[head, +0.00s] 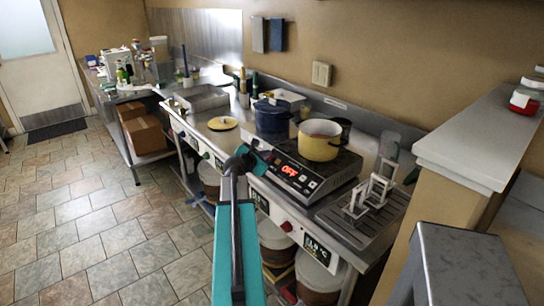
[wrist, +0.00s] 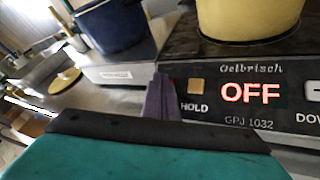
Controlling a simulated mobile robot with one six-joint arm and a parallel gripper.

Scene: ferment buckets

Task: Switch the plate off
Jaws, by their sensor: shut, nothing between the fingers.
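Left of the display is a small tan HOLD button (wrist: 196,86); at the right edge a pale button marked DOW is cut off. My gripper (wrist: 164,92) is shut and empty, its purple fingertips just left of the HOLD button, in front of the plate's left front corner. I cannot tell whether they touch the panel. A yellow pot (head: 319,140) stands on the plate.
A blue pot (head: 271,117) stands left of the plate, and a yellow lid (head: 222,123) lies further left. A white rack (head: 372,190) stands on the right. Buckets (head: 318,268) sit under the counter. A pale ledge (head: 470,145) rises at right. The tiled floor at left is clear.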

